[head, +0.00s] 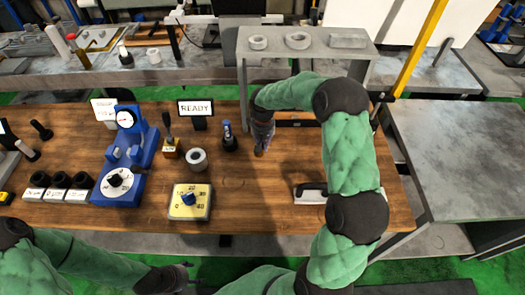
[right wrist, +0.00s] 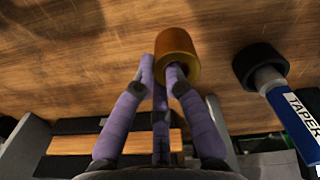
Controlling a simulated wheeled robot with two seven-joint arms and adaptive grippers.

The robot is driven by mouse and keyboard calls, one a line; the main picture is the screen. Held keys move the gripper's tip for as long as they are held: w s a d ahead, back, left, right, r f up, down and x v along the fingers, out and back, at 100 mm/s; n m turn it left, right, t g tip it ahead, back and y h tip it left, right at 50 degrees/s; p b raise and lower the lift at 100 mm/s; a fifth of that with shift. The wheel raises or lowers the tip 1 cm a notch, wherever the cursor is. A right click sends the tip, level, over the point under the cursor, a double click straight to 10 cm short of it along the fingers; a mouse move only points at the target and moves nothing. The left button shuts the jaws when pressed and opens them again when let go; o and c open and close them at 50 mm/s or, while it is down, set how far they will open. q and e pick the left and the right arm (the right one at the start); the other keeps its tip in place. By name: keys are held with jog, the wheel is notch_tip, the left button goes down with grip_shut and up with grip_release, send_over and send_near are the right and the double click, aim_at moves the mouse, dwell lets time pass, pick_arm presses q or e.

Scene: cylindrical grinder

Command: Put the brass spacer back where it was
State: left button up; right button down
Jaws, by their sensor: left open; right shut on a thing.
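The brass spacer (right wrist: 178,52) is a short golden ring in the right wrist view. My right gripper (right wrist: 162,72) is shut on its wall, with one purple finger inside the bore and other fingers outside at its left. The wooden tabletop shows behind it; I cannot tell whether it touches. In the head view my right gripper (head: 262,148) points down over the middle back of the bench, and the spacer cannot be made out there. My left gripper (head: 186,272) is open and empty, low in front of the bench's front edge.
The blue TAPER tool (right wrist: 288,118) stands close right of the spacer in the right wrist view. A grey raised shelf (head: 272,42) stands behind.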

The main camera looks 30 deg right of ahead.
jog(key=shift+w+d+f, duration=0.1)
jog(key=shift+w+f, duration=0.15)
jog(key=shift+f, duration=0.05)
jog(key=shift+w+f+b, duration=0.1)
jog(key=shift+f+b, duration=0.45)
jog(key=shift+f, duration=1.05)
jog(key=shift+f, duration=0.2)
jog(key=c, duration=1.3)
grip_release()
jog(key=shift+r, duration=0.25)
notch_tip(320, 180, up, 12)
jog(key=p, duration=0.2)
jog(key=shift+p, duration=0.35)
